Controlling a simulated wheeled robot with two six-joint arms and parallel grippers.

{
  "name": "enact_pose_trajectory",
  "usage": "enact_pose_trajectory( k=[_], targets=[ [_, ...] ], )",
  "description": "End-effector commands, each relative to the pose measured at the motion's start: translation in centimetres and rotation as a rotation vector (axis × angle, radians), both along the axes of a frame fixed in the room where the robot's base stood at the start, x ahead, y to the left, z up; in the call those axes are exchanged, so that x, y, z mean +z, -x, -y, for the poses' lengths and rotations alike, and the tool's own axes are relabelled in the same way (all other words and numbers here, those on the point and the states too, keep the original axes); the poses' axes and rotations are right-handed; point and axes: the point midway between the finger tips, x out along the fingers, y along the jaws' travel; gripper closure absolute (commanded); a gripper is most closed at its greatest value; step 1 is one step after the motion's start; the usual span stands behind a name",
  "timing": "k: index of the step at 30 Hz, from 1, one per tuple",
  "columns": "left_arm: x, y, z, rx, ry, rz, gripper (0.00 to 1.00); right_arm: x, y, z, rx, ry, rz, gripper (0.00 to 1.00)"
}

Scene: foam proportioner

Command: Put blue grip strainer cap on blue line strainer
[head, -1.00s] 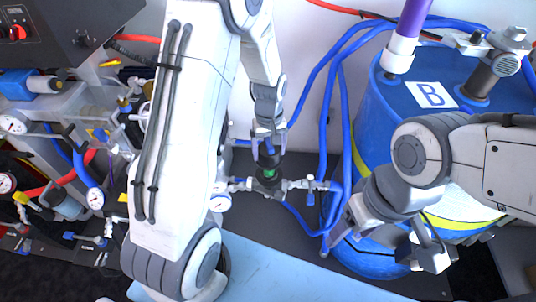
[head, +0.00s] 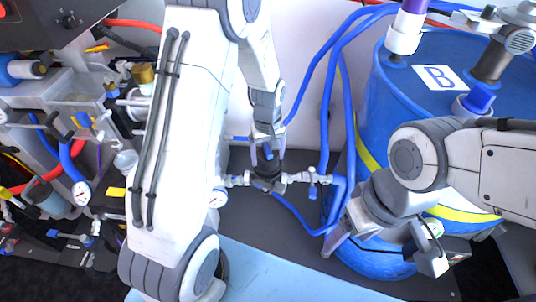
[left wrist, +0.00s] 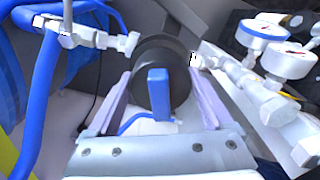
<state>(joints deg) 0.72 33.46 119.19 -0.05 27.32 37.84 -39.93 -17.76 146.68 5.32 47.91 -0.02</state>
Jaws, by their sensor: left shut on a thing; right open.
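My left gripper (head: 267,160) is shut on the strainer cap, a black round cap with a blue bar grip. In the left wrist view the cap (left wrist: 177,72) sits between the two pale fingers (left wrist: 160,90), with its blue grip (left wrist: 158,95) facing the camera. The blue line strainer (head: 268,183) is a dark body in the metal pipe line, directly below the cap in the head view. No gap shows between cap and strainer; whether the cap is fully seated is hidden. My right gripper (head: 430,250) is open and empty, in front of the blue drum.
The blue drum (head: 400,85) marked B stands at the right. Blue hoses (head: 328,110) run between it and the strainer line. A valve (head: 312,177) is right of the strainer. Gauges and fittings (head: 80,190) crowd the left. A light blue surface (head: 290,270) lies in front.

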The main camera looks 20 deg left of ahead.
Motion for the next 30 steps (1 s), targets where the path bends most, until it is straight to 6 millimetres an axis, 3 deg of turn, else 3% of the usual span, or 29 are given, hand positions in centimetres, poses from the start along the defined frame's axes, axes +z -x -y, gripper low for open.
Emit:
enact_pose_trajectory(
  k=[27, 28, 30],
  targets=[
    [-1.2, 0.0, 0.0, 0.000, 0.000, 0.000, 0.79, -0.7, 0.0, 0.0, 0.000, 0.000, 0.000, 0.29],
    [-1.1, 0.0, 0.0, 0.000, 0.000, 0.000, 0.03, -0.6, 0.0, 0.0, 0.000, 0.000, 0.000, 0.29],
    [-1.1, 0.0, 0.0, 0.000, 0.000, 0.000, 0.00, -0.6, 0.0, 0.0, 0.000, 0.000, 0.000, 0.29]
  ],
)
